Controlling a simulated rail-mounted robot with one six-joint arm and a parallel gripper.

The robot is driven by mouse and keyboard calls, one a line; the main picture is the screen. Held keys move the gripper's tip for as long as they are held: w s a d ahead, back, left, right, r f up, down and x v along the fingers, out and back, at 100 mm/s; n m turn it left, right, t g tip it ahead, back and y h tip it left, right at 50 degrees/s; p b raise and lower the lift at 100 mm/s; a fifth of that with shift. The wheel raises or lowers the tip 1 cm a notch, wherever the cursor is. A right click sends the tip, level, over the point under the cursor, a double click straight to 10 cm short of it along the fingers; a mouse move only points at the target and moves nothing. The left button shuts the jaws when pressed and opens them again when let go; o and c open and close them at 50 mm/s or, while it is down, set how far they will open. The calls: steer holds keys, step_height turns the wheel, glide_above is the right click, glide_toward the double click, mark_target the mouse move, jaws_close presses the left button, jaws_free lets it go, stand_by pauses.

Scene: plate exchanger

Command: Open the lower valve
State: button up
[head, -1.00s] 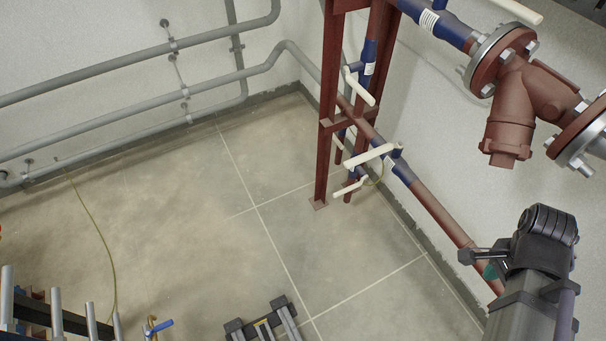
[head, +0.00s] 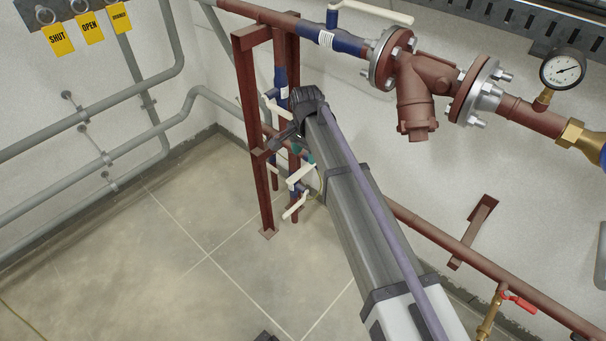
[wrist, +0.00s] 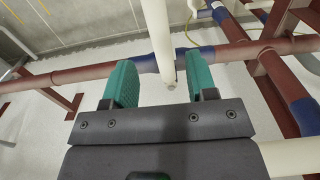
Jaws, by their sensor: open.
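The lower valve shows in the head view as a white lever handle (head: 301,176) on the low pipe beside the red frame. My arm partly hides its blue body. My gripper (wrist: 162,82) is open, with teal pads. In the wrist view, a white lever handle (wrist: 157,35) reaches down between the pads, its end near the fingertips, with a gap on each side. It appears to be the lower valve's handle. A blue pipe section (wrist: 203,55) lies behind it. In the head view, my gripper (head: 304,152) is mostly hidden by the wrist, close above the handle.
A red steel frame (head: 256,140) stands left of my arm. Other white handles (head: 278,108) are close by. Another white bar (wrist: 290,156) shows at the wrist view's lower right. A flanged strainer (head: 415,90) and gauge (head: 562,68) are at right. Yellow tags (head: 58,39) hang at left.

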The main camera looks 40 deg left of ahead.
mark_target(305, 167)
step_height(305, 167, down, 6)
steer(key=b, duration=0.3)
steer(key=shift+r+b, duration=0.15)
steer(key=shift+b, duration=0.25)
steer(key=shift+r, duration=0.1)
jaws_close()
